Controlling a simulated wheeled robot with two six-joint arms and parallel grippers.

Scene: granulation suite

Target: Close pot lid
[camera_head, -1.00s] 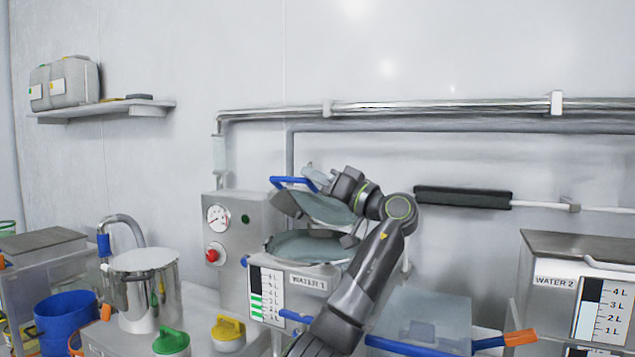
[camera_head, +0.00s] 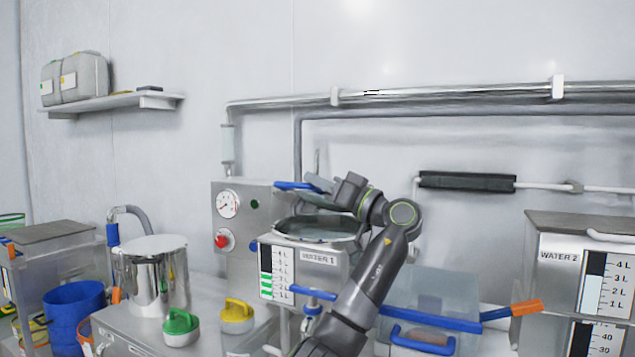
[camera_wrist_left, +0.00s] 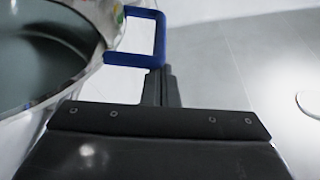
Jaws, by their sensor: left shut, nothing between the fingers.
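The WATER 1 pot (camera_head: 304,257) stands against the grey control box in the head view, with its round opening showing. Its lid (camera_head: 322,198) is tilted above the opening, with a gap at the front; the blue lid handle (camera_head: 297,186) points left. My left gripper (camera_head: 322,182) is shut and empty, over the lid beside the handle. In the left wrist view, the shut fingers (camera_wrist_left: 160,88) are at the end of a blue handle (camera_wrist_left: 140,58) beside a round metal rim (camera_wrist_left: 92,72); I cannot tell whether they touch. My right gripper is out of view.
A steel pot (camera_head: 152,275), a green-handled weight (camera_head: 181,325) and a yellow-handled one (camera_head: 237,316) stand to the left. A clear bin (camera_head: 430,300) is right of my arm. The WATER 2 container (camera_head: 570,262) is at far right. Pipes run along the wall behind.

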